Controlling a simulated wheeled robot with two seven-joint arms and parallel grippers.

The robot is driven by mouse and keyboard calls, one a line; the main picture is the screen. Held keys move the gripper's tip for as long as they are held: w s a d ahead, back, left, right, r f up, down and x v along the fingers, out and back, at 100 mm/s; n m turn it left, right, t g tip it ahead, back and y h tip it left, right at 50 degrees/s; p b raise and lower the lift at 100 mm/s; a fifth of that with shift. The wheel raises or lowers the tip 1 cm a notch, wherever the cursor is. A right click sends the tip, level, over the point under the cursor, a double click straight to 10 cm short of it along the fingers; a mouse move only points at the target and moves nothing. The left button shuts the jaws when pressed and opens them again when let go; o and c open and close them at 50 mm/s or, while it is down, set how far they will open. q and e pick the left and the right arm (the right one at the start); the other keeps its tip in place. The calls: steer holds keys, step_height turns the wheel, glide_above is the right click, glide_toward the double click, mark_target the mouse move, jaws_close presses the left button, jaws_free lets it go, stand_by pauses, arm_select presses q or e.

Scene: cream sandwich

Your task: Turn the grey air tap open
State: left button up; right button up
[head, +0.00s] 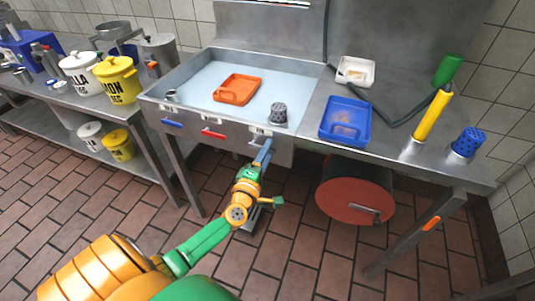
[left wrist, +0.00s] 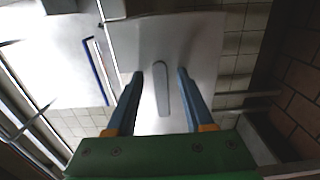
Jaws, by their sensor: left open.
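The grey air tap (left wrist: 161,88) shows in the left wrist view as a rounded grey lever on a pale metal panel. In the head view it sits at the right end of the row of taps on the sink's front panel, mostly hidden by my gripper. My left gripper (head: 264,150) is at this panel, with blue fingers. In the left wrist view the open gripper (left wrist: 160,76) has one finger on each side of the grey lever, with visible gaps. Whether the fingers reach the lever's depth is hard to tell. My right gripper is not in view.
A blue tap (head: 171,123) and a red tap (head: 213,133) sit left on the same panel. The sink (head: 190,84) holds an orange tray (head: 237,89) and a dark perforated cup (head: 279,113). A red-faced drum (head: 352,198) stands below right.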

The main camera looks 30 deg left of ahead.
arm_select(q)
jaws_close()
steer(key=shift+f, duration=0.15)
stand_by(1.2)
